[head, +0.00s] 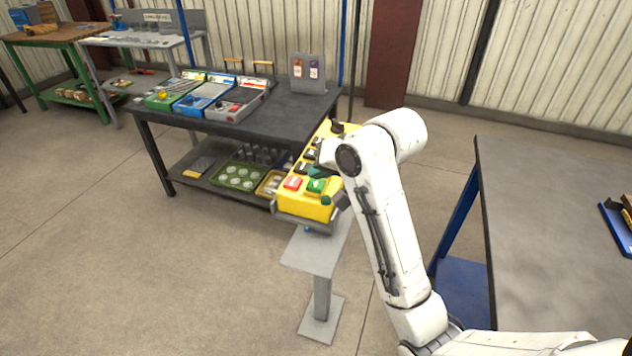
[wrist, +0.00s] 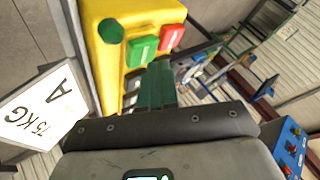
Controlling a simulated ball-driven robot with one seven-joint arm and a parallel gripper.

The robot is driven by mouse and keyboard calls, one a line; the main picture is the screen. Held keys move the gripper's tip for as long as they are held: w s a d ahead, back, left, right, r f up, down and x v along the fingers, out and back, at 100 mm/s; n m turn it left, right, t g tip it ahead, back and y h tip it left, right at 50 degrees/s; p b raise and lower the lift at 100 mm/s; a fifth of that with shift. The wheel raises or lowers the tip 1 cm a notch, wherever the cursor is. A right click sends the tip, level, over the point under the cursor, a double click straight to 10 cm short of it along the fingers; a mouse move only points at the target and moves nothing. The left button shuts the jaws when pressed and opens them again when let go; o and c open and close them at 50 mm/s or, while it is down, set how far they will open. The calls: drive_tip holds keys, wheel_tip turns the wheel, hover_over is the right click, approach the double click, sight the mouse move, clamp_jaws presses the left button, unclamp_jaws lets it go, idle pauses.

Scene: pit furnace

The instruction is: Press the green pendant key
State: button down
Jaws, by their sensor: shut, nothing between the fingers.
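The yellow pendant box (head: 305,205) stands on a grey post stand and carries a red key (head: 293,183) and a green key (head: 316,186) side by side. In the wrist view the green key (wrist: 143,50) is left of the red key (wrist: 171,38), and a dark green knob (wrist: 111,30) sits beside them on the yellow face. My gripper (head: 318,171) is at the box, close to the green key. In the wrist view its dark green fingers (wrist: 160,68) are together and empty, with tips just below the green key. I cannot tell whether they touch it.
A dark workbench (head: 240,122) with trays stands behind the pendant. A grey table (head: 560,190) is at the right. Open floor lies left of the stand.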

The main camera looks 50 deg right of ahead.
sight(320, 185)
drive_tip(key=shift+f, duration=0.65)
idle(0.9)
drive_tip(key=shift+r, duration=0.15)
drive_tip(key=shift+r+p, duration=0.75)
drive_tip(key=shift+p, duration=0.5)
drive_tip(key=shift+r, duration=0.1)
wheel_tip(320, 185, up, 5)
drive_tip(key=p, duration=0.6)
